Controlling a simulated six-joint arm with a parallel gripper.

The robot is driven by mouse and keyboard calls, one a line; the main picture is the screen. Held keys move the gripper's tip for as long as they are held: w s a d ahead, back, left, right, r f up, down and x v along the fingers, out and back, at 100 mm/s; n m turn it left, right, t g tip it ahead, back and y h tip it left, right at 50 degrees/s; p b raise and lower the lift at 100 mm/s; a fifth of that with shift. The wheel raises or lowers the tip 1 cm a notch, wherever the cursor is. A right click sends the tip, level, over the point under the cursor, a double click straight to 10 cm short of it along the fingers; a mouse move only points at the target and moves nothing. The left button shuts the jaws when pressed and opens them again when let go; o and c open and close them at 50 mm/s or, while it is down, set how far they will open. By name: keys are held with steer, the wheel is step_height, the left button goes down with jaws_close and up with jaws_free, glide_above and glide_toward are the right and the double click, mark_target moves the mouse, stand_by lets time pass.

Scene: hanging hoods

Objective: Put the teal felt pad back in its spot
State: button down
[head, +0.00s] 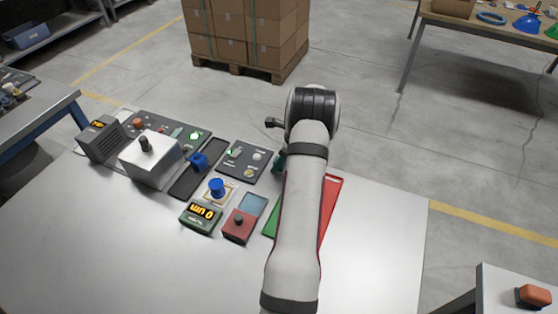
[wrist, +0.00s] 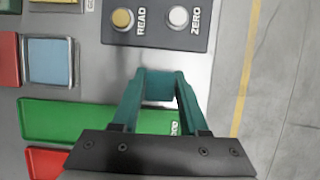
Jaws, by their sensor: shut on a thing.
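My gripper (wrist: 160,80) has teal fingers and is shut on the small teal felt pad (wrist: 158,88), which shows between the fingertips in the wrist view. The pad is above the pale table, between the grey READ/ZERO panel and a green marked tray or board (wrist: 95,120). In the head view my arm hides most of the gripper, and the pad cannot be made out. A pale blue-grey square (wrist: 47,61) in a frame lies left of the gripper in the wrist view; it also shows in the head view (head: 254,204). Which spot is the pad's cannot be told.
A red board (head: 331,206) lies beside the green one, partly under my arm. Left are a red knob box (head: 239,226), a green display unit (head: 201,216), a blue knob (head: 216,187) and a white box (head: 150,159). The table's right front (head: 375,260) is clear.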

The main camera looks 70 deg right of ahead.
steer(key=shift+f, duration=0.35)
steer(key=shift+c, duration=1.8)
jaws_free()
steer(key=v, duration=1.6)
steer(key=w+a+r+n+y, duration=0.1)
steer(key=w+a+r+n, duration=0.25)
steer(key=w+a, duration=0.3)
steer(key=w+a+r+n, duration=0.2)
steer(key=w+a+n, duration=0.25)
steer(key=a, duration=0.35)
steer(key=w+a+r+n+g+y, duration=0.1)
steer(key=w+a+r+n+g, duration=0.15)
steer(key=a+n, duration=0.95)
steer(key=s+a+n+g, duration=0.1)
steer(key=s+a+n, duration=0.4)
steer(key=a, duration=0.7)
steer(key=s+a+f+n+g, duration=0.1)
steer(key=s+a+n, duration=0.4)
steer(key=s+a, duration=0.5)
steer(key=shift+a+f+n, duration=0.3)
steer(key=shift+a, duration=0.65)
